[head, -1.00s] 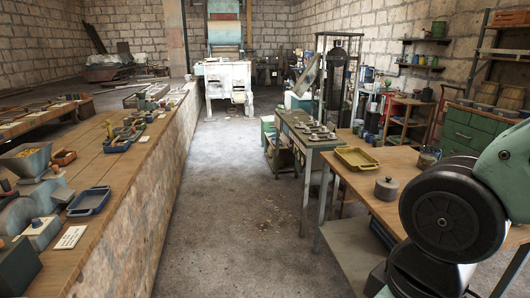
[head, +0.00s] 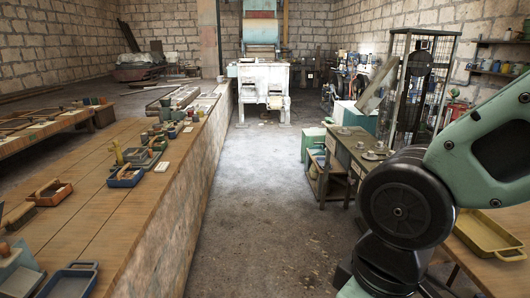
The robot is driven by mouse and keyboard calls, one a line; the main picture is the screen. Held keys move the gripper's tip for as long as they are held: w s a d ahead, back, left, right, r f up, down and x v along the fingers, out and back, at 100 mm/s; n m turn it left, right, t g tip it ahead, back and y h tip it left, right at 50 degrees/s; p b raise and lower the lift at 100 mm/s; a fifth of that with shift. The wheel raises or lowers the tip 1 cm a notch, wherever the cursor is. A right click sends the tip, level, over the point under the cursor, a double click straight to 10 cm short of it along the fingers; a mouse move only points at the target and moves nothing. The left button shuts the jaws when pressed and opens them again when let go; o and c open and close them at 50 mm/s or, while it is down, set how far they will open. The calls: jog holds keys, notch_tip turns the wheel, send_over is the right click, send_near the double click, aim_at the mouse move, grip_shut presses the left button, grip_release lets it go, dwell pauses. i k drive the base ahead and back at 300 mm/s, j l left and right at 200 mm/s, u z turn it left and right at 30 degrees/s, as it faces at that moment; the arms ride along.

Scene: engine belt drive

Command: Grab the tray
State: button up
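Several trays are in the head view, and I cannot tell which one the task means. A yellow rectangular tray (head: 490,234) sits on the wooden table at the right edge, looking empty and partly behind my arm. An empty blue tray (head: 68,282) lies near the front of the long wooden bench at left, cut by the lower picture edge. A smaller blue tray (head: 125,178) with something in it lies farther along that bench. My gripper is out of view; only links of my arm show at right.
The long wooden bench (head: 95,228) runs along the left. A concrete aisle (head: 270,200) lies clear ahead, up to a whitish machine (head: 262,82). A green-grey workbench (head: 343,160) and a tall wire cage (head: 425,75) stand on the right.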

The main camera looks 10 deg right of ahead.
aim_at(320, 160)
jog(key=i, duration=3.9)
jog(key=i+z, duration=0.1)
jog(key=i, duration=0.85)
jog(key=i+j, duration=0.2)
jog(key=i, duration=0.75)
jog(key=i+j+z, duration=0.1)
jog(key=i+z, duration=0.4)
jog(key=i+j+z, duration=0.25)
jog(key=z, duration=0.2)
jog(key=i+j+z, duration=0.75)
jog(key=j+z, duration=0.2)
jog(key=i+j+z, duration=0.2)
jog(key=j, duration=0.15)
jog(key=j+z, duration=0.4)
jog(key=j, duration=0.3)
jog(key=l+z, duration=0.1)
jog(key=z, duration=0.6)
jog(key=l+z, duration=0.15)
jog(key=z, duration=0.25)
